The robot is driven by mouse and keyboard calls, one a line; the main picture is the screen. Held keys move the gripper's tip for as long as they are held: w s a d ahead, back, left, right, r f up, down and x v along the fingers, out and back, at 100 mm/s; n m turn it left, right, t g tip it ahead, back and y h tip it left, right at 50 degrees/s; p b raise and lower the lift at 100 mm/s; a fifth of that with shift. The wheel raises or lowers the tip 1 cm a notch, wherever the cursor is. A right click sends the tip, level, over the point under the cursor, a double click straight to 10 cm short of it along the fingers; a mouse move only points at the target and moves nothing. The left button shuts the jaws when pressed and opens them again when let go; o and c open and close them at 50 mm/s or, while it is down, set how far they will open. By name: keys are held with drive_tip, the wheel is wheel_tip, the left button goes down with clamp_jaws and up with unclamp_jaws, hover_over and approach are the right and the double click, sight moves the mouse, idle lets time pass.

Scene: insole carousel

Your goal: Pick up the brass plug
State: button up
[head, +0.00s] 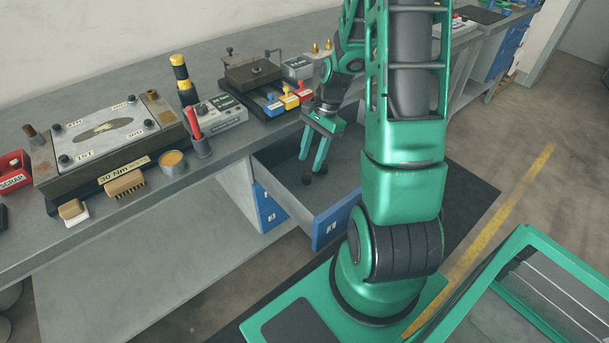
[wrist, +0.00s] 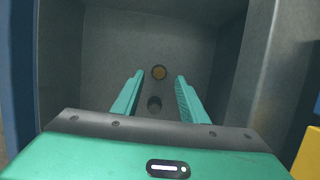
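My gripper (head: 311,166) points down into the drawer, fingers apart.
The drawer walls stand close around my gripper. The workbench above carries a boxed plate fixture (head: 105,130), a red-handled tool in a cup (head: 195,130), a grey meter (head: 222,112) and coloured blocks (head: 290,100). The rest of the drawer floor looks bare.

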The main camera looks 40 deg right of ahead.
sight(307, 171)
drive_tip(key=x, duration=0.4)
drive_tip(key=shift+f, duration=0.1)
drive_tip(key=shift+c, duration=0.3)
clamp_jaws()
wheel_tip(307, 171, up, 10)
idle(0.3)
